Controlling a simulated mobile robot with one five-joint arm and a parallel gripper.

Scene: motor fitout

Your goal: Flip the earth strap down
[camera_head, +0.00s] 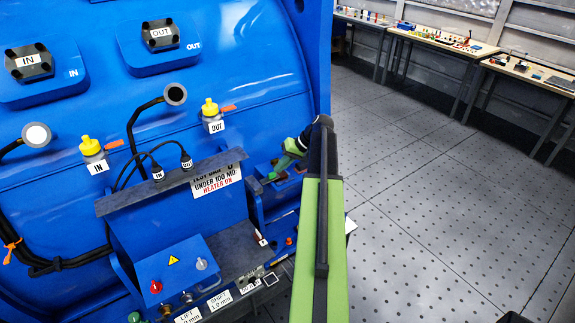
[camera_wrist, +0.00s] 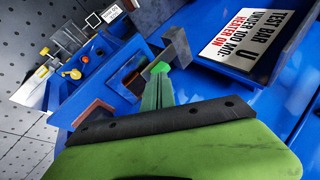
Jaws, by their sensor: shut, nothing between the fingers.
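My gripper (camera_head: 277,170) is shut and empty, in front of the blue motor's side, right of the test bar sign. In the wrist view its green fingertips (camera_wrist: 160,70) are together beside a small dark grey block (camera_wrist: 177,46); I cannot tell whether they touch. Brown, copper-like pieces (camera_wrist: 133,78) lie in a blue box just left of the fingertips. I cannot say for sure which of these parts is the earth strap. The gripper and arm partly cover this area in the head view.
The sign (camera_head: 215,182) hangs on a grey-topped blue panel. A blue control box (camera_head: 178,272) with knobs stands below. Yellow-capped fittings (camera_head: 91,146) and black cables are on the motor. Open floor (camera_head: 430,200) lies right, with workbenches (camera_head: 440,42) behind.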

